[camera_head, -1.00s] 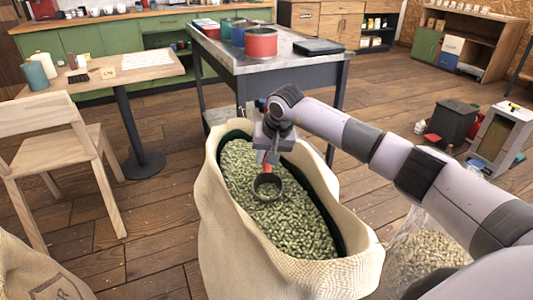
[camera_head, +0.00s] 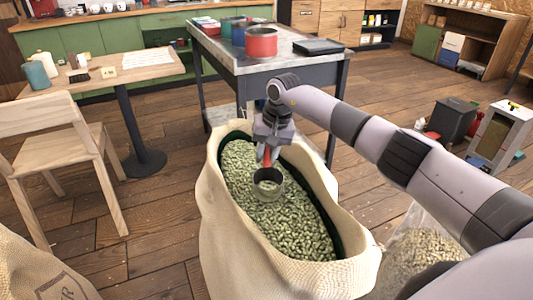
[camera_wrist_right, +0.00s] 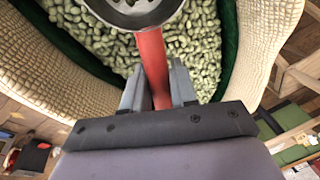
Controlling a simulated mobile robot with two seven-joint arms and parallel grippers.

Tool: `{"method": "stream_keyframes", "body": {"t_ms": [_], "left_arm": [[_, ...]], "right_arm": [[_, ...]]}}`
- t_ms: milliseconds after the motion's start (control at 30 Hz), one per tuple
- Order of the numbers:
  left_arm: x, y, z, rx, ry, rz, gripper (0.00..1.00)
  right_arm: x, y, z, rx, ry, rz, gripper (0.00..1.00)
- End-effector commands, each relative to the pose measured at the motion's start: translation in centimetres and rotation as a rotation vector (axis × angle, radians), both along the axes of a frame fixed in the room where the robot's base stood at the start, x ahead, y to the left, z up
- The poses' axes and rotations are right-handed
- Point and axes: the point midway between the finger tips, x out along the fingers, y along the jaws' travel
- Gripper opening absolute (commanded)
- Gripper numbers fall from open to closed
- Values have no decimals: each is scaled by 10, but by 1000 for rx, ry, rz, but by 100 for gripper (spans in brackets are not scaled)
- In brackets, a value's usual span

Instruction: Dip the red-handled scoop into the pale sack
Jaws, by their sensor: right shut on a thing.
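The pale sack (camera_head: 225,240) stands open on the floor, filled with green beans (camera_head: 292,228). The red-handled scoop has a dark metal bowl (camera_head: 268,186) at the beans' surface near the sack's far end; I cannot tell how deep it sits. My right gripper (camera_head: 267,153) is shut on the scoop's red handle, above the beans and inside the sack's mouth. In the right wrist view the red handle (camera_wrist_right: 153,65) runs between the fingers, and part of the bowl (camera_wrist_right: 132,8) shows at the top, with a few beans in it. My left gripper is out of view.
A metal-topped table (camera_head: 265,65) with coloured tins (camera_head: 261,42) stands just behind the sack. A wooden chair (camera_head: 60,150) and small table (camera_head: 150,72) are to the left. A clear bag of pale beans (camera_head: 422,255) sits at the right, partly behind my arm.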

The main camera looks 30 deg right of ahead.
Motion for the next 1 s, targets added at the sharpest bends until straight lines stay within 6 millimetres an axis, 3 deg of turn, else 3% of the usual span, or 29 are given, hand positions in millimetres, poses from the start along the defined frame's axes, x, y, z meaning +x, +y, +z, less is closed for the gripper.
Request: {"method": "stream_keyframes", "body": {"t_ms": [267, 1000], "left_arm": [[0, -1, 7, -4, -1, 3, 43], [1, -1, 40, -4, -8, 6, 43]], "right_arm": [[0, 0, 10, 0, -2, 0, 0], [0, 0, 62, -1, -2, -1, 0]]}}
